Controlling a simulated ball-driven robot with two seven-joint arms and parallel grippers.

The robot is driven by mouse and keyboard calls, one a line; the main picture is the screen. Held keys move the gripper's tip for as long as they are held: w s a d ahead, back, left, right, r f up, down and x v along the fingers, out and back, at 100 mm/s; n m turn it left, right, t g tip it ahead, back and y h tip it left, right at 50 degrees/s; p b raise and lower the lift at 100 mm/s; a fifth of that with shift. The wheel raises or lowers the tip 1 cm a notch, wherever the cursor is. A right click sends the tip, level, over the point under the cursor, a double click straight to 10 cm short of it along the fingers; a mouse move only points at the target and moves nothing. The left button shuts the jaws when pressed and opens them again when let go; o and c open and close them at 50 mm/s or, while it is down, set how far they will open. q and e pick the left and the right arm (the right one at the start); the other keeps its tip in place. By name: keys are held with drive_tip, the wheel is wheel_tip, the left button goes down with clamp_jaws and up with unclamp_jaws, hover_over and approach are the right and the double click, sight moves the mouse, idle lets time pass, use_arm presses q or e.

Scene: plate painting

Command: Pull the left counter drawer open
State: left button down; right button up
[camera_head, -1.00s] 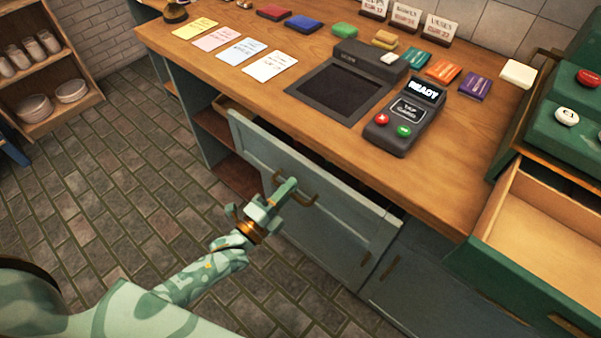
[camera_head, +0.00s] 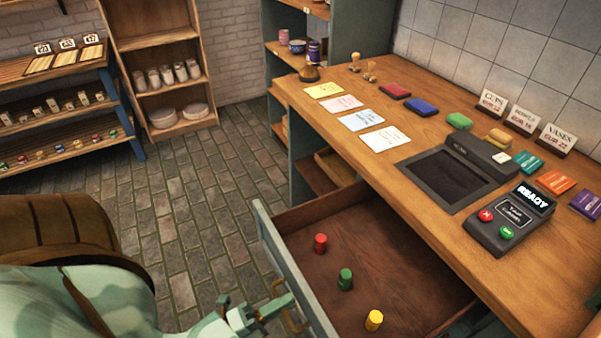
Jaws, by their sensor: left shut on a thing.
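The left counter drawer (camera_head: 375,245) stands well out from under the wooden counter, and its brown inside shows. Its grey-blue front panel (camera_head: 290,268) faces the lower left. A red (camera_head: 320,243), a green (camera_head: 345,279) and a yellow (camera_head: 374,320) small cylinder stand inside it. My left gripper (camera_head: 277,305) is at the brass handle (camera_head: 292,322) on the outside of the front panel and is shut on it. The lower part of the handle is near the picture's bottom edge. My right gripper is not in view.
The counter (camera_head: 420,120) carries a card terminal (camera_head: 510,217), a dark scale-like tray (camera_head: 445,180), coloured cards and price signs (camera_head: 523,121). Shelves with cups and plates (camera_head: 165,80) stand at the back left. The tiled floor (camera_head: 200,200) left of the drawer is clear.

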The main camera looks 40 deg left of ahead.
use_arm(q)
drive_tip(key=shift+v, duration=1.1)
drive_tip(key=shift+r, duration=0.1)
drive_tip(key=c, duration=1.8)
unclamp_jaws()
drive_tip(key=shift+c, duration=0.2)
drive_tip(key=b+v, duration=0.2)
drive_tip(key=v, duration=1.4)
drive_tip(key=shift+s, duration=0.15)
drive_tip(key=shift+r, duration=0.1)
